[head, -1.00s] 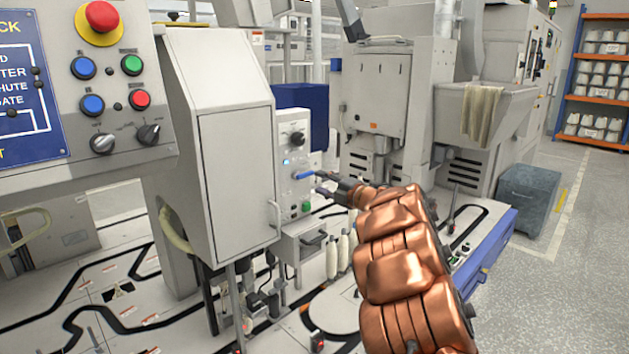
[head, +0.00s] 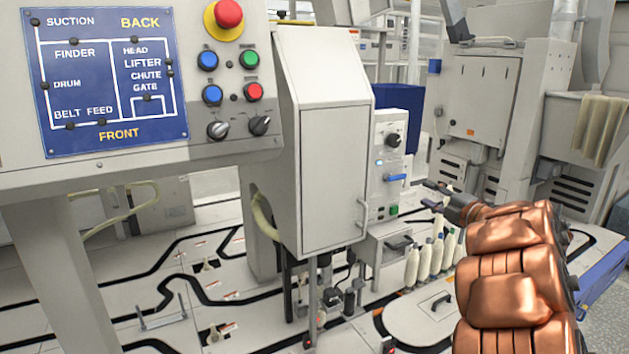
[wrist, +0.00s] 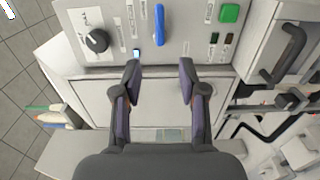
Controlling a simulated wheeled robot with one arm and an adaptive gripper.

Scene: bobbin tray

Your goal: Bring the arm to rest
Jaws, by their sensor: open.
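My gripper (head: 432,195) is in front of the grey control box (head: 389,151), to the right of its blue lever (head: 397,178). In the wrist view my gripper (wrist: 160,70) has its two dark fingers spread apart, with nothing between them. The blue lever (wrist: 159,24) shows beyond the fingertips, apart from them. A black knob (wrist: 97,41) and a green button (wrist: 229,13) are on the same panel. My copper-coloured arm reaches in from the lower right in the head view.
Several white bobbins (head: 424,262) stand below my gripper. A tall grey cabinet (head: 334,177) is left of the control box. A console with a red button (head: 229,13) and blue sign (head: 105,82) is at the upper left. A large grey machine (head: 473,101) stands behind.

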